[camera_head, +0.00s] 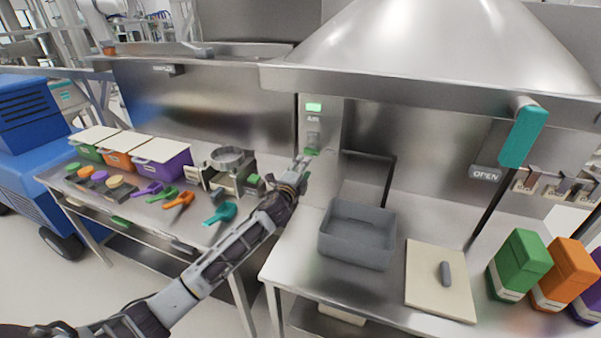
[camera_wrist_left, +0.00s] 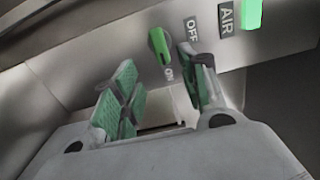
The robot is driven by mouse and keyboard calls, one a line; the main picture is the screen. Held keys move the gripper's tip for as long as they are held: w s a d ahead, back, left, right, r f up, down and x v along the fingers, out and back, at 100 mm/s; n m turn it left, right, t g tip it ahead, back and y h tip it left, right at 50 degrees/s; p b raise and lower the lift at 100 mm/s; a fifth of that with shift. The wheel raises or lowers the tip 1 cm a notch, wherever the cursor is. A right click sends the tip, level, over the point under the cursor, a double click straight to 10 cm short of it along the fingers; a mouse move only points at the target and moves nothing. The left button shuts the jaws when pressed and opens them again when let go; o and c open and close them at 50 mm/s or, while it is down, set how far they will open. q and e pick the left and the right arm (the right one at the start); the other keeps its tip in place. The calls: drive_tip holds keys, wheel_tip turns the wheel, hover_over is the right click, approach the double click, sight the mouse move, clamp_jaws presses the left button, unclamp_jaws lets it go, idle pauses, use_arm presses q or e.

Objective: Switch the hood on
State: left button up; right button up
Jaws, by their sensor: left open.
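The hood (camera_head: 430,50) is a large metal canopy over the right-hand counter. Its control panel (camera_head: 325,125) is on the wall left of the hood, with a green lamp that looks lit above an "AIR" label. My left gripper (camera_head: 303,166) is open just in front of the panel, below the switch. In the left wrist view its fingers (camera_wrist_left: 165,75) are apart and empty; contact with the knob is not visible. My right gripper is not in view.
A grey bin (camera_head: 358,240) and a cutting board (camera_head: 440,285) lie on the right counter. Green and orange containers (camera_head: 520,265) stand at its right end. Coloured bins (camera_head: 163,158) and scoops (camera_head: 180,200) sit on the left table. A teal hood handle (camera_head: 523,135) hangs at right.

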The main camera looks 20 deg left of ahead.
use_arm(q)
drive_tip(key=shift+s, duration=1)
